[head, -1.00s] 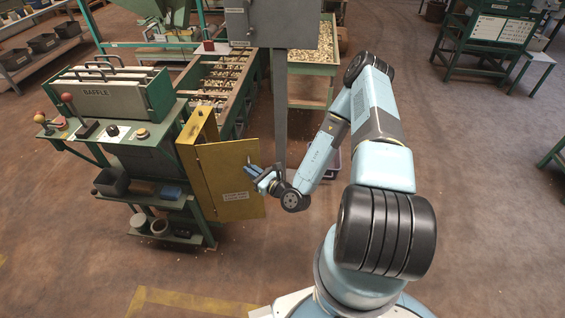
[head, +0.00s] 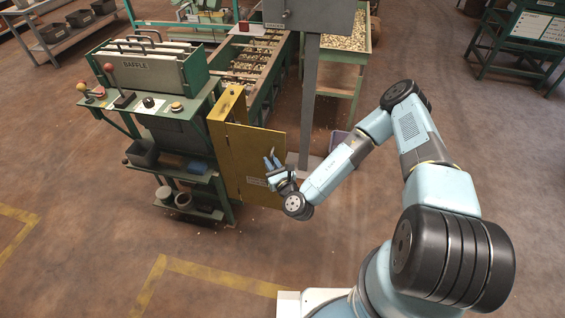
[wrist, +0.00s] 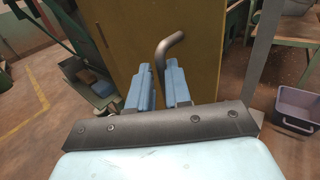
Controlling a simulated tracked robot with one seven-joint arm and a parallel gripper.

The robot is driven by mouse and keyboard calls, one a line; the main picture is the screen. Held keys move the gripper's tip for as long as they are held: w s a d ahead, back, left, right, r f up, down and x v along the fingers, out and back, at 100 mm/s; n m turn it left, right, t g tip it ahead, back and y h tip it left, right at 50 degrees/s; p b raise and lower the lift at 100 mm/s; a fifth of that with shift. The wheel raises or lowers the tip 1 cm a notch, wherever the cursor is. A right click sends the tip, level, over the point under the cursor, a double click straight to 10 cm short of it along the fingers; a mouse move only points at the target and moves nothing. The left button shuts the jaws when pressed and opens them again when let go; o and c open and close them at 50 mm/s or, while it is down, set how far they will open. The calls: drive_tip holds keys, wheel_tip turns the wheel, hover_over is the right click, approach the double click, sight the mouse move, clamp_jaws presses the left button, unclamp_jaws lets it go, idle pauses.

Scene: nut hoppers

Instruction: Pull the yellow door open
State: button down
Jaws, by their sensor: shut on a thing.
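The yellow door (head: 252,150) is a flat panel standing out to the right from a narrow yellow housing (head: 229,102) at the green machine's side. My gripper (head: 278,168) is at the panel's free right-hand part in the head view. In the wrist view the yellow door (wrist: 205,50) fills the upper middle. A bent grey metal handle (wrist: 170,44) reaches down from it between the two blue fingers of my gripper (wrist: 160,88), which are shut on it. The handle's lower end is hidden by the fingers.
The green baffle machine (head: 150,75) stands left of the door, with shelves below. A grey post (head: 309,105) stands close behind the door. A purple-grey bin (wrist: 295,111) sits on the floor to the right. The brown floor in front is clear, with yellow lines (head: 215,275).

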drive_tip(key=shift+w+a+r, duration=0.2)
drive_tip(key=shift+a+r, duration=0.1)
drive_tip(key=c, duration=1.2)
unclamp_jaws()
drive_tip(key=shift+d+f, duration=0.1)
drive_tip(key=shift+d+f, duration=0.1)
drive_tip(key=v, duration=1.3)
drive_tip(key=shift+s+d+f, duration=0.1)
drive_tip(key=shift+s+d, duration=0.05)
drive_tip(key=shift+s, duration=0.15)
